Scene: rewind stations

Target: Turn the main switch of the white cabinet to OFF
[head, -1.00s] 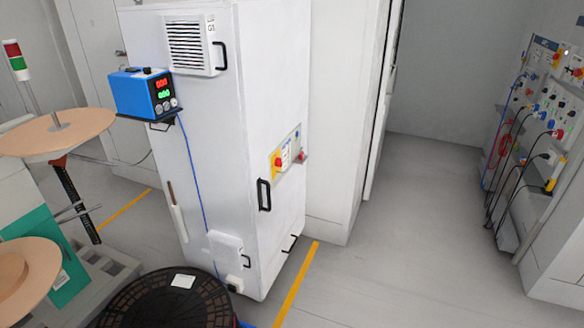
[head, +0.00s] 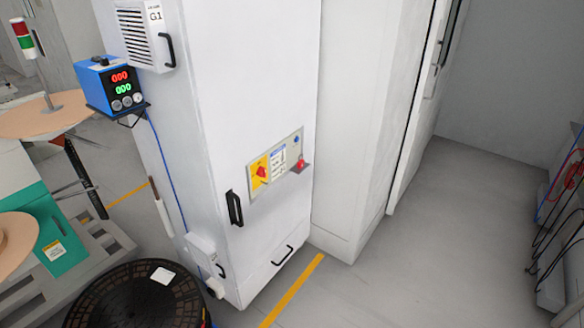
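The white cabinet (head: 240,80), marked G1, stands left of centre in the head view. On its right-hand face is a grey panel (head: 284,148) with a main switch (head: 261,171), a red knob on a yellow plate. The knob's exact position is too small to read. A label sits beside the switch, and a red part (head: 299,164) shows at the panel's lower right. A black door handle (head: 234,208) is below and left of the panel. My gripper is not in view.
A blue power unit (head: 115,84) sits on a bracket at the cabinet's left side. A dark round reel (head: 138,300) stands on the floor at front left. Cables hang at the right edge. Grey floor (head: 400,265) is clear right of the yellow line (head: 292,290).

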